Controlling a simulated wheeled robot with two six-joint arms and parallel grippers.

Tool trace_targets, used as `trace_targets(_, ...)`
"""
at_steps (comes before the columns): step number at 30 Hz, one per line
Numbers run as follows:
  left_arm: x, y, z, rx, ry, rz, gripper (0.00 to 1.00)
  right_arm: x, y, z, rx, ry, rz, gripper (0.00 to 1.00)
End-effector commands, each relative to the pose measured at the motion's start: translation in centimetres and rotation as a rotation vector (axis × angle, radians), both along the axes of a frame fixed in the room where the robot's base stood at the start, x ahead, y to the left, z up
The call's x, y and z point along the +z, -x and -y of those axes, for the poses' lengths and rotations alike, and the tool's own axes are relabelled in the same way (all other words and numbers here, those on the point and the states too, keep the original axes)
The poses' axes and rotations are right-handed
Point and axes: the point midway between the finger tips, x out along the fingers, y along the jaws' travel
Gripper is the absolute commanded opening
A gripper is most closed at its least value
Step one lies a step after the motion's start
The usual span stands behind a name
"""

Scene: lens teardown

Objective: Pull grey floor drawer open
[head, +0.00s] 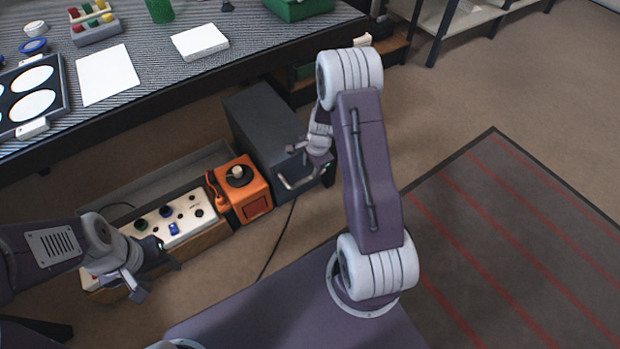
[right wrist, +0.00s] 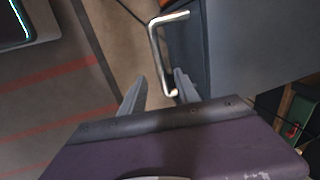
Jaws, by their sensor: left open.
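The grey floor drawer unit (head: 262,125) stands on the floor under the workbench, with a pale metal bar handle (head: 298,184) on its front. The drawer looks shut. My right gripper (head: 302,151) is close to the drawer front, near the handle. In the right wrist view its two fingers (right wrist: 158,92) are apart, and the handle (right wrist: 155,55) lies ahead of them, with one end close to the right finger. I cannot tell whether they touch. My left gripper (head: 148,272) is open and empty, low by the white control panel.
A dark cable (head: 277,243) runs along the floor. The workbench (head: 150,75) overhangs the unit. Floor in front of the drawer is partly clear.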

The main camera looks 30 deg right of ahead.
Motion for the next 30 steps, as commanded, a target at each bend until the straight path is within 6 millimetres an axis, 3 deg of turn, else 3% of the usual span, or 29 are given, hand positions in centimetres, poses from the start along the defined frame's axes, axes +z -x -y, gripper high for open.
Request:
trace_targets(1, -1.7, 0.0, 0.0, 0.000, 0.000, 0.000, 0.50, -1.9, -0.2, 0.0, 0.001, 0.000, 0.000, 0.38)
trace_targets(3, -2.9, 0.0, 0.0, 0.000, 0.000, 0.000, 0.50, -3.5, -0.5, -0.1, 0.002, 0.000, 0.000, 0.38)
trace_targets(9, -5.7, 0.0, 0.0, 0.000, 0.000, -0.001, 0.50, -6.9, -1.2, -0.1, 0.002, 0.000, 0.000, 0.38)
trace_targets(17, -5.5, 0.0, 0.0, 0.000, 0.000, -0.001, 0.50, -6.8, -1.4, -0.1, 0.002, 0.000, 0.000, 0.38)
trace_targets(21, -5.5, 0.0, 0.0, 0.000, 0.000, -0.001, 0.50, -6.8, -1.4, -0.1, 0.002, 0.000, 0.000, 0.02)
trace_targets(30, -5.5, 0.0, 0.0, 0.000, 0.000, -0.001, 0.50, -6.8, -1.4, -0.1, 0.002, 0.000, 0.000, 0.00)
